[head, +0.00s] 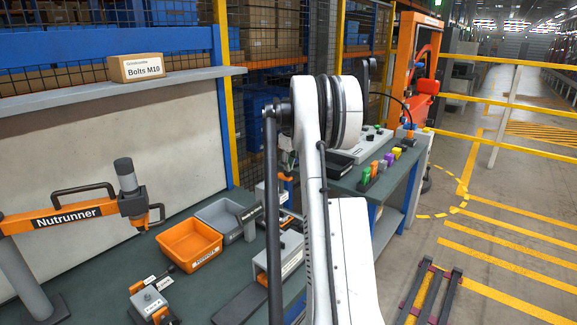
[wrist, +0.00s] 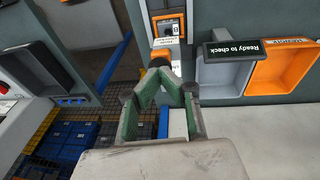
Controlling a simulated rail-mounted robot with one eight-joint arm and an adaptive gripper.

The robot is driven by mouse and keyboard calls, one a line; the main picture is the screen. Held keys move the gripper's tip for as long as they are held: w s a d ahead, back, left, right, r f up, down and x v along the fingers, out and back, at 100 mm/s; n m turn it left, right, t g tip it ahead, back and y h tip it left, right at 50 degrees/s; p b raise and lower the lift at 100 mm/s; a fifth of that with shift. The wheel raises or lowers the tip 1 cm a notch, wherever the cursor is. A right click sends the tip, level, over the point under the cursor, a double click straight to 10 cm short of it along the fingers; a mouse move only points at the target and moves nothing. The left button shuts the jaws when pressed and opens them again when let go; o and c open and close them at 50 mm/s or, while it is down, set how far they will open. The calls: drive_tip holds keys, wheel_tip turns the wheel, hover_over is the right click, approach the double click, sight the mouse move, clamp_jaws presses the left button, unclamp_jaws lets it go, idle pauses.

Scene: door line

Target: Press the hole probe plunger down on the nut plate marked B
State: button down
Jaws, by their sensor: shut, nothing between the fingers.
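In the wrist view my gripper (wrist: 160,78) is shut and empty, with its green-padded fingers drawn together at the tips. Just beyond the tips is a dark round piece with an orange part, which looks like the probe plunger (wrist: 160,57). I cannot tell whether the fingertips touch it. Behind it a grey fixture carries a black and orange block and a label (wrist: 174,30) that seems to read B upside down; this looks like the nut plate station. In the head view my white arm hides most of this spot, and the fingertips cannot be made out.
An orange bin (head: 189,262) and a grey bin (head: 207,210) with a "Ready to check" sign (wrist: 244,48) stand beside the station. The Nutrunner arm (head: 62,214) reaches over the bench at left. Several coloured blocks (head: 380,165) stand on the bench farther back.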

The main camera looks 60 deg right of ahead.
sight(289, 177)
wheel_tip(289, 177, down, 5)
drive_tip(key=shift+r+b, duration=0.15)
drive_tip(key=shift+b, duration=1)
drive_tip(key=shift+r, duration=0.1)
wheel_tip(289, 177, up, 14)
drive_tip(key=s+a, duration=0.1)
drive_tip(key=s, duration=0.1)
drive_tip(key=shift+s+a+p, duration=0.15)
drive_tip(key=shift+a+p, duration=0.15)
drive_tip(key=shift+p, duration=0.1)
